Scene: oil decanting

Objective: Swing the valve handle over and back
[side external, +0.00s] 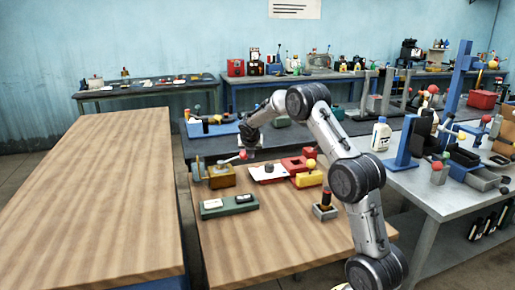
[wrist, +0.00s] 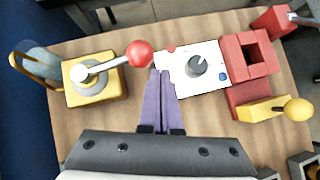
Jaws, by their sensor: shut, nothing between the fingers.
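The valve is a yellow-brass block (wrist: 95,90) with a grey round hub and a grey handle (wrist: 110,66) that ends in a red ball (wrist: 139,53). In the wrist view it is left of centre, with the handle pointing right. In the side view the valve body (side external: 221,178) stands on the wooden table, with the red ball (side external: 243,155) at its upper right. My gripper (wrist: 160,73) is shut, its purple fingers together and empty. The fingertips appear just below and right of the ball in the wrist view; I cannot tell whether they touch it.
A white plate with a dark knob (wrist: 196,66) lies right of the ball. Beyond it are a red block (wrist: 235,75) and a yellow block with a yellow ball (wrist: 297,109). The wooden table (side external: 270,250) is bare at the front.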

